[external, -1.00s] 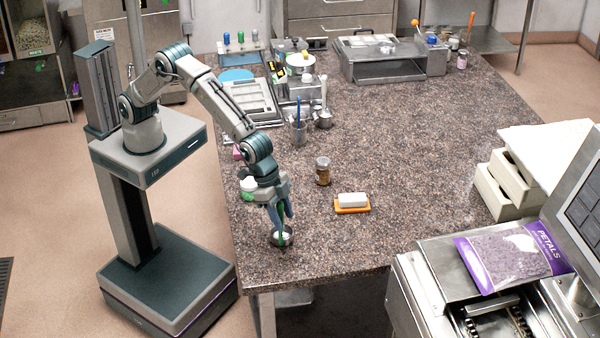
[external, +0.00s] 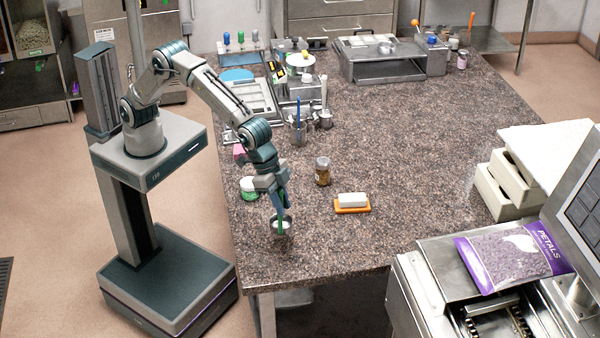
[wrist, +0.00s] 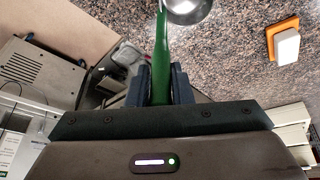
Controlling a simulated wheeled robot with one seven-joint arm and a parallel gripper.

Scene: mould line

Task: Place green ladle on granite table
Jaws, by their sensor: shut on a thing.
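The green ladle has a green handle (external: 281,226) and a round metal bowl (external: 289,221). My gripper (external: 279,202) is shut on the handle over the near left part of the granite table (external: 330,245). In the wrist view the green handle (wrist: 161,55) runs between the two dark fingers of my gripper (wrist: 160,86), and the metal bowl (wrist: 187,8) is cut off by the top edge. I cannot tell whether the bowl touches the table.
A green-and-white jar (external: 249,189) stands close left of my gripper. A brown jar (external: 322,171) and a white block on an orange tray (external: 352,208) are to the right. The tabletop beyond them is largely clear. The table's front edge (external: 320,277) is near.

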